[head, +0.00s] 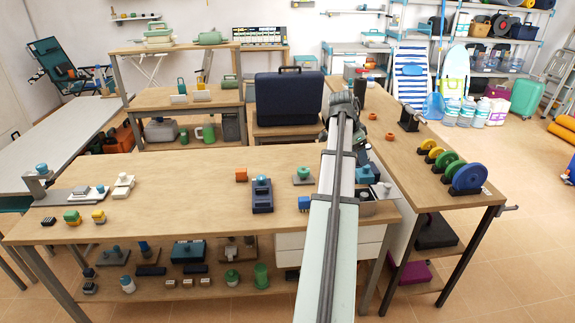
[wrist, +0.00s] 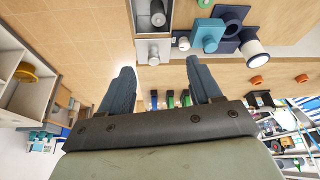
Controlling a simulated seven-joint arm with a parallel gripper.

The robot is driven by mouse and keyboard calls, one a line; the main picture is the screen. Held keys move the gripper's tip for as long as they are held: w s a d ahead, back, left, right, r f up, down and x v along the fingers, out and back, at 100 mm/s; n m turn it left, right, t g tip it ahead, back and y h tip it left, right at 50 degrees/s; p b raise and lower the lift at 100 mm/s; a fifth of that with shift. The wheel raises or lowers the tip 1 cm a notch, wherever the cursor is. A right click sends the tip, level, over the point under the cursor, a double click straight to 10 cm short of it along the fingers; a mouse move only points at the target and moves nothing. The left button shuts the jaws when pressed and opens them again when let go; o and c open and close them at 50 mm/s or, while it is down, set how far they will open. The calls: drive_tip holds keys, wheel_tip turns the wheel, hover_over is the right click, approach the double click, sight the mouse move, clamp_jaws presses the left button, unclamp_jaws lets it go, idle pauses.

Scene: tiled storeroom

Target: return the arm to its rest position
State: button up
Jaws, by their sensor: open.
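My arm reaches from the bottom middle of the head view up over the right end of the front workbench (head: 180,165). My gripper shows at its far end, by the corner between the front bench and the right bench (head: 410,150); its fingers are hard to make out there. In the wrist view my gripper (wrist: 158,72) has two blue-grey fingers standing well apart, with nothing between them. The surface behind the fingers is some way off. No marker of a rest position shows.
A dark blue case (head: 289,97) stands close left of my gripper. Coloured discs (head: 468,178) stand on the right bench. The front bench has free room at its middle left.

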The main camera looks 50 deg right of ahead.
drive_tip(key=shift+f, duration=0.1)
drive_tip(key=w+a+f+n+y, duration=0.1)
drive_tip(key=w+a+f+n, duration=0.25)
drive_tip(key=a+f, duration=1)
drive_tip(key=w+a+f+n+g+y, duration=0.1)
drive_tip(key=w+a+f+n, duration=0.3)
drive_tip(key=a+f, duration=0.95)
drive_tip(key=w+a+f+n+y, duration=0.1)
drive_tip(key=w+a+f+n, duration=0.35)
drive_tip(key=a+f, duration=0.95)
drive_tip(key=s+a+f+n+g, duration=0.1)
drive_tip(key=s+a+f+n, duration=0.25)
drive_tip(key=a, duration=0.35)
drive_tip(key=s+a+f+n, duration=0.3)
drive_tip(key=s+a+f, duration=0.15)
drive_tip(key=a, duration=0.25)
drive_tip(key=s+a+f+n+g, duration=0.2)
drive_tip(key=s+a+f+n, duration=0.4)
drive_tip(key=s+a+f, duration=0.3)
drive_tip(key=s+a, duration=0.3)
drive_tip(key=shift+s+f+y, duration=0.15)
drive_tip(key=shift+s+y, duration=0.15)
drive_tip(key=shift+s, duration=0.1)
drive_tip(key=shift+c, duration=0.3)
